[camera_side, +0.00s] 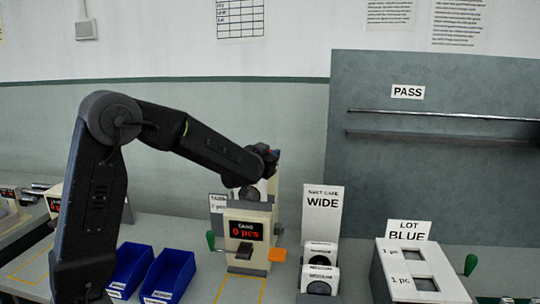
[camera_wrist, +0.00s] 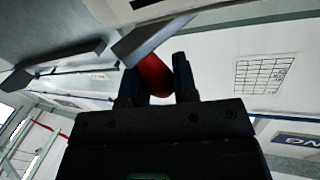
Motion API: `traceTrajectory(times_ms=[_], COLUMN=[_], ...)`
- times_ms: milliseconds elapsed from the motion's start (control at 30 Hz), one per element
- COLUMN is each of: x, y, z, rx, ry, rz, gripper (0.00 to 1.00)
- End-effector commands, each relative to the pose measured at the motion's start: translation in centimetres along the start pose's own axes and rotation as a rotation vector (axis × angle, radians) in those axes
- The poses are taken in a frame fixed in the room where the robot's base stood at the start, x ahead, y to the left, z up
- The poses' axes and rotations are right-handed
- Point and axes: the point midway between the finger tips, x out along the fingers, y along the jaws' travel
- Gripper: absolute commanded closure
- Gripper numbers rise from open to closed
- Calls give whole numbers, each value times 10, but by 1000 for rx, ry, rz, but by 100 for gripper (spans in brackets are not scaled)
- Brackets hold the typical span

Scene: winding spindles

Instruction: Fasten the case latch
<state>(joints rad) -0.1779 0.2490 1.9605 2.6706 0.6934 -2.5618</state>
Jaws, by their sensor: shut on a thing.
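My gripper (camera_side: 268,158) is at the top of the beige machine (camera_side: 243,258) with the red "0 pcs" display, in the side view. In the wrist view my gripper (camera_wrist: 155,80) is shut on a red rounded piece (camera_wrist: 154,74), which sits between the two dark fingers. A grey angled bar (camera_wrist: 155,38) lies just beyond the fingertips. I cannot tell whether it is joined to the red piece. No case latch can be made out for certain. My gripper hides part of the machine's top in the side view.
An orange tab (camera_side: 277,254) and green knob (camera_side: 210,240) flank the machine. Blue bins (camera_side: 168,275) stand to its left. A "WIDE" sign (camera_side: 323,210) with white pieces (camera_side: 320,270) and a white "LOT BLUE" box (camera_side: 385,278) stand to its right.

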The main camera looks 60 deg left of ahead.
Motion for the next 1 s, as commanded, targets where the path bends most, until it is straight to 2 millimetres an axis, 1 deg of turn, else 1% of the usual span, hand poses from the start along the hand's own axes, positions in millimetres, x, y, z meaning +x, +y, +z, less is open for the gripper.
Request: traceTrajectory(times_ms=[100, 133, 367, 600, 733, 867, 1000], x=[0, 0, 0, 0, -8, -29, -61], y=[1, 1, 0, 0, 0, 1, 0], z=[0, 0, 0, 0, -1, -1, -2], rx=[3, 3, 2, 1, 1, 1, 2], ry=[1, 1, 1, 1, 3, 2, 3], rz=[2, 2, 0, 0, 0, 2, 2], gripper=[100, 70, 48, 47, 47, 47, 47])
